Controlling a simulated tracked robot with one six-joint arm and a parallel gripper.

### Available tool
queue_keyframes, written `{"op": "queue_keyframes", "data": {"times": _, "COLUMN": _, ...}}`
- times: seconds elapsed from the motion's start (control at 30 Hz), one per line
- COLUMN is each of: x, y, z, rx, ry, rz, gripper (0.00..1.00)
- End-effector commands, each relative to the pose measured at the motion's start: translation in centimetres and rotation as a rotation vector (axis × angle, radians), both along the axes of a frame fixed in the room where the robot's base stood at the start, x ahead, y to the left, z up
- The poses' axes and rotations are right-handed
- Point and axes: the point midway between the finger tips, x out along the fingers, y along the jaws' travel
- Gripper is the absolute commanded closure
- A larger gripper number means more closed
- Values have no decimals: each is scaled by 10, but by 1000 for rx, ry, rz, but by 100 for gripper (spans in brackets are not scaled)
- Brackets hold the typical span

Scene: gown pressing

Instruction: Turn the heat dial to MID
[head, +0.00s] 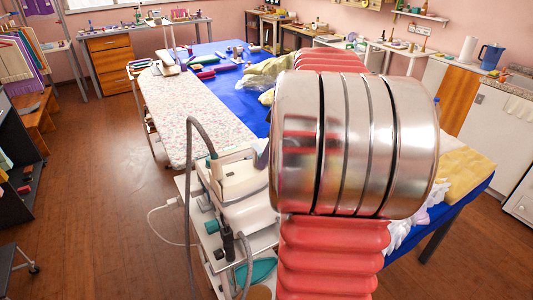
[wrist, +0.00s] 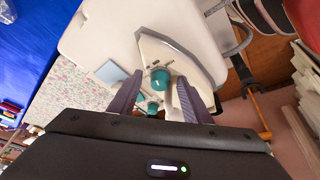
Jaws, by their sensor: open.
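The teal heat dial (wrist: 160,78) sits on the grey-edged panel of a white appliance (wrist: 110,40) in the wrist view. My gripper (wrist: 159,88) is open, with one finger on each side of the dial; I cannot tell whether either finger touches it. A second, smaller teal knob (wrist: 152,107) shows nearer my gripper's body. The dial's markings are too small to read. In the head view the white appliance (head: 245,195) stands on a trolley, partly behind my arm, and my gripper does not show.
A flowered ironing board (head: 190,110) lies beyond the appliance, next to a blue-covered table (head: 236,85) with cloths and small items. A grey hose (head: 190,190) arches beside the appliance. The wooden floor (head: 100,220) at left is mostly clear.

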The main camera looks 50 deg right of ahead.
Motion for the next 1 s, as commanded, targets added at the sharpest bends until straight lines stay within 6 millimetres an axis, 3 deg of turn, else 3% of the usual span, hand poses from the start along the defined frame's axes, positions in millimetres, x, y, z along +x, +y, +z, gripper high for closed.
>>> {"op": "queue_keyframes", "data": {"times": 0.37, "x": -3, "y": -2, "z": 8, "rx": -2, "ry": -1, "rz": -1, "gripper": 56}}
{"op": "queue_keyframes", "data": {"times": 1.0, "x": -40, "y": -16, "z": 103, "rx": -2, "ry": -1, "rz": -2, "gripper": 56}}
